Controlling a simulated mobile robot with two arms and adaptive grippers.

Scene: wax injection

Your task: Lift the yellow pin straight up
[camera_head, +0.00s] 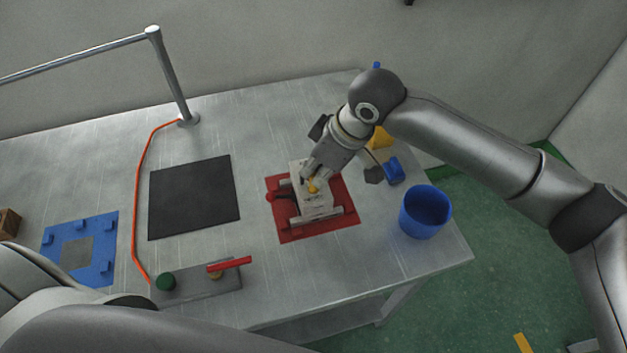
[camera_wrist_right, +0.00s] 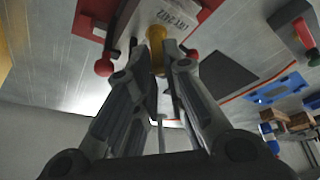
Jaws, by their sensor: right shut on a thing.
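The yellow pin (camera_head: 314,186) shows on top of the pale block (camera_head: 318,204), which sits on the red fixture plate (camera_head: 346,221). My right gripper (camera_head: 313,180) reaches down to the pin from above. In the right wrist view the fingers (camera_wrist_right: 159,75) are closed around the yellow pin (camera_wrist_right: 157,42), beside the labelled block (camera_wrist_right: 180,18). Whether the pin's lower end is still inside the block cannot be told. My left gripper is not in view; only part of my left arm shows at the lower left.
A blue cup (camera_head: 425,212) stands right of the red plate, near the table edge. A black mat (camera_head: 194,197), a blue fixture (camera_head: 105,262) and a grey base with a red lever (camera_head: 230,264) lie to the left. A metal post (camera_head: 171,75) stands at the back.

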